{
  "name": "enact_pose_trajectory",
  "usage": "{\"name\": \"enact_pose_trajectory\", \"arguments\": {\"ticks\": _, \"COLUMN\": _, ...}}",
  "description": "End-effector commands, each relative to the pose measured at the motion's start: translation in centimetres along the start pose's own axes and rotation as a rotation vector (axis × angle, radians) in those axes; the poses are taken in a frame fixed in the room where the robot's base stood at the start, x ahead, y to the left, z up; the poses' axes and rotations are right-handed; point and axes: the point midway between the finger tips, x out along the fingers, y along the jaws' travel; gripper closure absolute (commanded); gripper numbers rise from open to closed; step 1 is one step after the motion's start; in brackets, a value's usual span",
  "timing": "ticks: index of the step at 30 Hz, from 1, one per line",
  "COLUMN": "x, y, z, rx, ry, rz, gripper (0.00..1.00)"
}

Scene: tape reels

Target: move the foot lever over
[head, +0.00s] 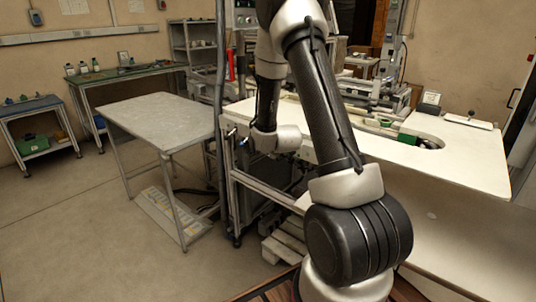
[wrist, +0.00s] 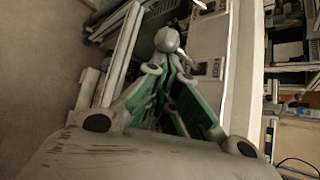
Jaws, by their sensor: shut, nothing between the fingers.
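The foot lever's grey rounded knob (wrist: 168,40) shows in the wrist view, just beyond my fingertips and beside a pale panel with small labels. My gripper (wrist: 168,78) has green-faced fingers that come together just short of the knob, with nothing between them. I cannot tell whether the fingertips touch the knob. In the head view my gripper (head: 243,144) is small, at the near left side of the white-topped bench. The lever cannot be made out clearly there.
The white bench top (head: 470,165) lies right of my arm, with a metal frame below its left side. A grey table (head: 160,118) stands to the left. A wooden pallet (head: 285,243) lies on the floor under the bench. The floor at front left is clear.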

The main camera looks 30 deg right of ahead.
Motion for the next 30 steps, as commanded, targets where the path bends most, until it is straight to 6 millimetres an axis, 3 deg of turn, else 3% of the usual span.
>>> {"name": "enact_pose_trajectory", "arguments": {"ticks": 30, "x": -1.2, "y": -1.2, "z": 1.2, "rx": -0.003, "ry": -0.002, "rz": -0.002, "gripper": 1.0}}
